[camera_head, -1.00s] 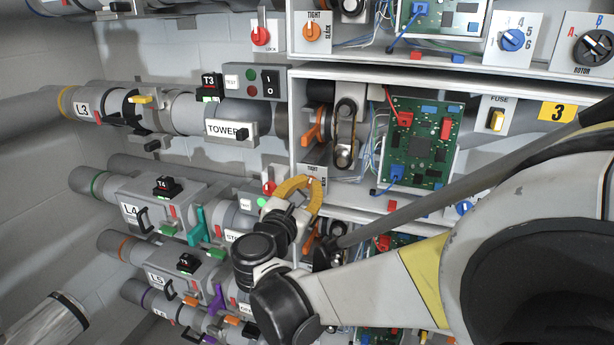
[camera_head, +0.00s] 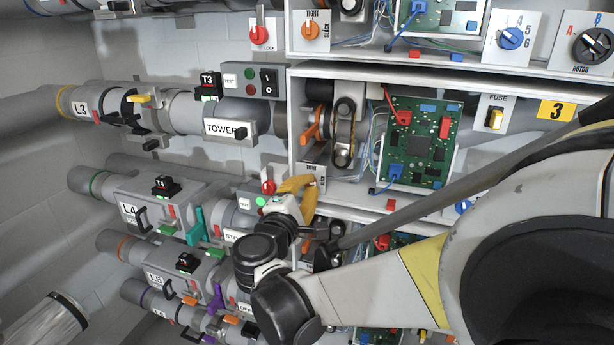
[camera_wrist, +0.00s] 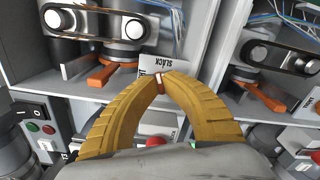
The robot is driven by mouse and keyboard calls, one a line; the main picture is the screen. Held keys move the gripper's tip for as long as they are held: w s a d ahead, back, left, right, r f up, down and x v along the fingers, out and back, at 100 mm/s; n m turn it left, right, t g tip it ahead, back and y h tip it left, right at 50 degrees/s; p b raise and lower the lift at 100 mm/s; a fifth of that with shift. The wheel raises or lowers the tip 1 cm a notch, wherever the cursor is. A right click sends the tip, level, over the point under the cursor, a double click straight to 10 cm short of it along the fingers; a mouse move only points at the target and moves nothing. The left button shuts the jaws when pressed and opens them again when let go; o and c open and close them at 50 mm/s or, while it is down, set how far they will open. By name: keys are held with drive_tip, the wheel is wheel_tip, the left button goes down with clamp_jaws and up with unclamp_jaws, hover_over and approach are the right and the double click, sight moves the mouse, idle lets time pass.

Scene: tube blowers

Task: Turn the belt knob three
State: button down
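The belt knob for unit three sits on a small white TIGHT/SLACK plate (camera_head: 313,172) at the lower left of the box marked 3. In the wrist view its SLACK lettering shows on the plate (camera_wrist: 172,64) just beyond my fingertips. My gripper (camera_head: 311,184) has curved yellow fingers that meet at this plate. In the wrist view the fingertips of my gripper (camera_wrist: 160,82) close on a small reddish piece with a white mark, which looks like the belt knob (camera_wrist: 158,83). Most of the knob is hidden by the fingers.
An orange lever (camera_head: 312,128) and a belt on pulleys (camera_head: 344,140) are inside the box above. A green circuit board (camera_head: 418,142) is right of them. A red lock knob (camera_head: 268,187) and a TOWER-labelled pipe (camera_head: 224,127) lie to the left. Another TIGHT/SLACK knob (camera_head: 311,31) is above.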

drive_tip(key=shift+m, duration=1.9)
drive_tip(key=c, duration=1.4)
unclamp_jaws()
drive_tip(key=shift+w+f, duration=0.1)
drive_tip(key=v, duration=1.2)
